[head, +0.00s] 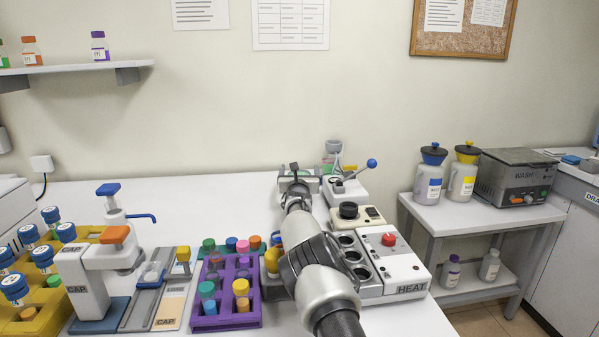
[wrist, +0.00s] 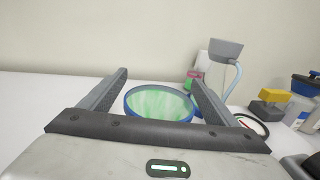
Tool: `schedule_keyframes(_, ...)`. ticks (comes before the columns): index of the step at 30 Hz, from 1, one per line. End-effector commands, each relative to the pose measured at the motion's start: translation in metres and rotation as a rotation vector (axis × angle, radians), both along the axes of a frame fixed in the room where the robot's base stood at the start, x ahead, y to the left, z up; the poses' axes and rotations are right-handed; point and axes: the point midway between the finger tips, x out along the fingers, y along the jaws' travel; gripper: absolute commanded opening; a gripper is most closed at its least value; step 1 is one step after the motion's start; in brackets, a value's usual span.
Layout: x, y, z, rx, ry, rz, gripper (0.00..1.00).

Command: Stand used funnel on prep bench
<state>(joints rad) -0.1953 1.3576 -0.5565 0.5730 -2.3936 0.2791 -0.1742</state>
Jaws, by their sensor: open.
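My gripper (wrist: 160,85) is open, with its two fingers spread apart in the wrist view. A round, blue-rimmed piece with a pale green, streaked inside (wrist: 158,103) shows between the fingers; it may be the funnel's mouth, but its lower part is hidden and I cannot tell whether the fingers touch it. In the head view my gripper (head: 293,170) is at the back of the white bench (head: 180,195), small and partly hidden by my arm. The blue-rimmed piece cannot be made out there.
A grey cup-shaped top (wrist: 226,49) on a pale blue curved support stands behind the right finger. A blue-knobbed lever device (head: 347,187) and a HEAT block (head: 392,268) are right of my arm. A purple rack (head: 226,321) and a CAP press (head: 85,285) stand left. Bare bench lies back left.

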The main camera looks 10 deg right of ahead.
Motion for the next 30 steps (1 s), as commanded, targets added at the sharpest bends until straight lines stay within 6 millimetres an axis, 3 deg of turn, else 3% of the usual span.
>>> schedule_keyframes(8,-0.004,0.002,-0.001,-0.003,0.001,-0.003,0.83)
schedule_keyframes(14,-0.021,0.005,0.000,-0.006,0.001,-0.004,0.83)
schedule_keyframes(30,-0.101,0.016,0.002,0.002,0.001,0.000,0.83)
